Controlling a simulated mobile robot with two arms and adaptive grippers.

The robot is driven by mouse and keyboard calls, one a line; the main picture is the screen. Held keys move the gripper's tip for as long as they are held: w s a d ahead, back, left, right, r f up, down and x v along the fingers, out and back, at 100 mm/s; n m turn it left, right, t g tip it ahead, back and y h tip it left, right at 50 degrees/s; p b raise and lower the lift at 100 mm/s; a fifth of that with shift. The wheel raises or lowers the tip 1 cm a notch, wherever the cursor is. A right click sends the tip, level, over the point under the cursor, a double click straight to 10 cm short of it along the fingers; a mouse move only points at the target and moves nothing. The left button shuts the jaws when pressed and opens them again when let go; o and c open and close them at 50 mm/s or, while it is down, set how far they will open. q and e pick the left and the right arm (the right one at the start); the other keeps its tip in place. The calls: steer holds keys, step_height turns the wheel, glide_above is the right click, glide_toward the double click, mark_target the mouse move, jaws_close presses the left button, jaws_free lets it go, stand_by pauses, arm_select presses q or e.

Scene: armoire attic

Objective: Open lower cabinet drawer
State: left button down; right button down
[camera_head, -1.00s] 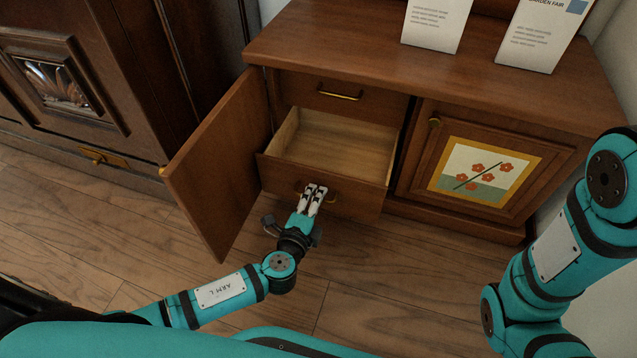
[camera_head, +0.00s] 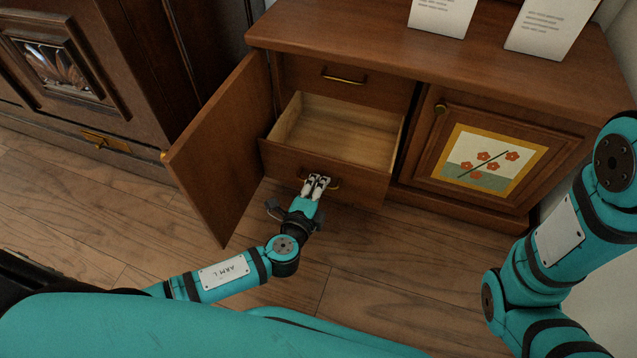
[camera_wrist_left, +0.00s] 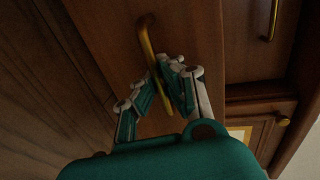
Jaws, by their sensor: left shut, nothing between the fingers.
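The lower drawer (camera_head: 325,172) of the wooden cabinet stands pulled out, and its empty pale interior (camera_head: 345,130) shows. My left gripper (camera_head: 317,178) is at the drawer's front, by its brass handle (camera_head: 335,186). In the left wrist view the handle (camera_wrist_left: 146,38) runs down past the shut fingers of the left gripper (camera_wrist_left: 163,72). I cannot tell whether the fingertips are hooked behind it or only beside it. The upper drawer (camera_head: 365,88) is shut. My right arm shows at the right edge; its gripper is out of view.
The cabinet's left door (camera_head: 218,150) stands swung open, left of my left gripper. The right door (camera_head: 420,165) with a flower panel is shut. Two white cards (camera_head: 440,15) stand on the cabinet top (camera_head: 360,45). A dark armoire (camera_head: 120,90) is at left. The plank floor (camera_head: 390,270) in front is clear.

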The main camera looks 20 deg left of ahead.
arm_select(q)
steer(key=shift+f+v, duration=0.25)
steer(key=shift+v, duration=0.9)
steer(key=shift+s, duration=0.1)
steer(key=c, duration=1.4)
jaws_free()
